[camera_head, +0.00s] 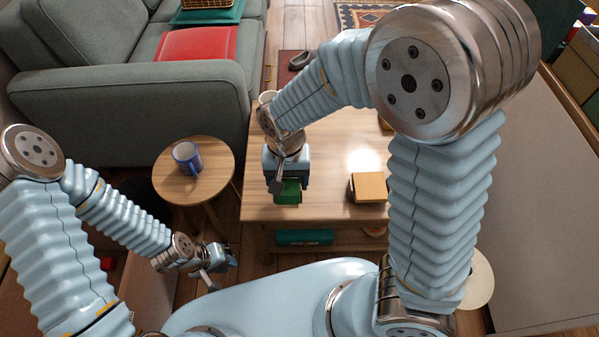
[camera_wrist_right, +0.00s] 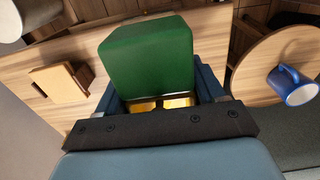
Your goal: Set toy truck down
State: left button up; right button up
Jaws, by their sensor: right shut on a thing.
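The toy truck shows only as a green block-like body (camera_head: 288,192), which also fills the upper middle of the right wrist view (camera_wrist_right: 150,55). My right gripper (camera_head: 286,178) is shut on it, with the fingers on either side in the right wrist view (camera_wrist_right: 165,100). The truck is at the near left part of the wooden coffee table (camera_head: 330,192). I cannot tell whether it touches the top. My left gripper (camera_head: 222,260) is low at the left, apart from the table and empty as far as I see; its finger opening is unclear.
A tan box-like block (camera_head: 369,187) lies on the table to the right of the truck. A blue mug (camera_head: 187,158) stands on the round side table (camera_head: 215,150) at the left. A grey sofa (camera_head: 120,110) is behind. Bare tabletop shows between truck and block.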

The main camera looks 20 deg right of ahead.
jog(key=w+d+f, duration=0.1)
jog(key=f, duration=0.1)
jog(key=w+d+f, duration=0.1)
jog(key=w+f, duration=0.1)
jog(key=w+d+f+b, duration=0.1)
jog(key=w+f, duration=0.1)
jog(key=shift+w+f, duration=0.1)
jog(key=shift+f, duration=1.65)
jog(key=shift+f, duration=0.1)
jog(key=o, duration=1.3)
jog(key=shift+b, duration=0.3)
jog(key=shift+r, duration=0.25)
notch_tip(320, 180, up, 12)
jog(key=shift+f+p, duration=0.15)
jog(key=shift+p, duration=0.8)
